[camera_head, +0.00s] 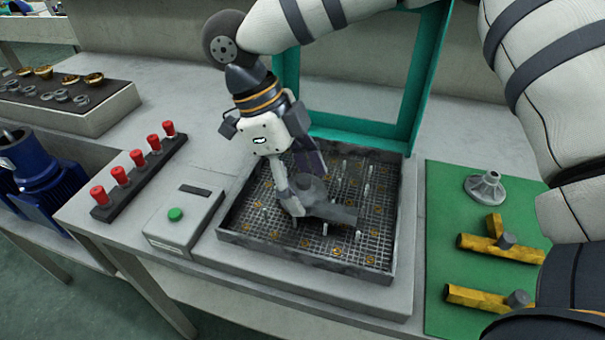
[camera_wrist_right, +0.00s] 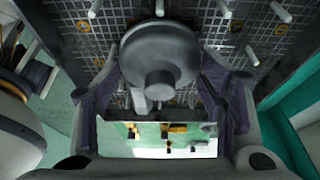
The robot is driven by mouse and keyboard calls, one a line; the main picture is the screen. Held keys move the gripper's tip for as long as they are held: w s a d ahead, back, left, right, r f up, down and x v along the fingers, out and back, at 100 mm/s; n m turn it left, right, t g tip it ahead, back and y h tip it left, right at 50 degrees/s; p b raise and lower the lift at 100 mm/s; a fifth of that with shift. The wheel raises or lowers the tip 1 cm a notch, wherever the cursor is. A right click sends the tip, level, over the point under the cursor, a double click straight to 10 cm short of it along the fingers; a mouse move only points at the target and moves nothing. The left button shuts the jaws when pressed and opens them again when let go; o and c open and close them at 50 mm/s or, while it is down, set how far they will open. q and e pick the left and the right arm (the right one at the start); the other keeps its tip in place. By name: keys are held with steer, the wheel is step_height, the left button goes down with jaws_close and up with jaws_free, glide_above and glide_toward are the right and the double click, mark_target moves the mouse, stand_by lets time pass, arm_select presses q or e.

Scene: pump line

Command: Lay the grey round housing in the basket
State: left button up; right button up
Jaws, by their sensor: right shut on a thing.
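The grey round housing (camera_head: 312,188) is a dark grey disc with a stub, in the middle of the basket area in the head view. It also shows in the right wrist view (camera_wrist_right: 160,55), between the two fingers. My right gripper (camera_head: 304,190) points down and is shut on the housing. The basket (camera_head: 308,259) is a shallow dark tray with a mesh floor and upright pegs. The housing is over the mesh inside its walls; whether it touches the floor I cannot tell. My left gripper is not in view.
A teal frame (camera_head: 365,127) stands behind the basket. A box with a green button (camera_head: 175,214) and a rack of red-topped pieces (camera_head: 145,163) are to the left.

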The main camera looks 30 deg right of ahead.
steer(key=shift+s+f, duration=0.15)
steer(key=shift+f, duration=0.7)
steer(key=shift+c, duration=1.4)
steer(key=o, duration=1.8)
steer(key=shift+s+f, duration=0.1)
steer(key=shift+c, duration=0.2)
steer(key=shift+o, duration=0.4)
steer(key=shift+w, duration=0.25)
steer(key=shift+r, duration=0.3)
steer(key=shift+r, duration=0.2)
steer(key=v, duration=1.1)
steer(key=shift+w+a+r, duration=0.15)
steer(key=shift+a+r, duration=0.05)
steer(key=shift+a, duration=0.05)
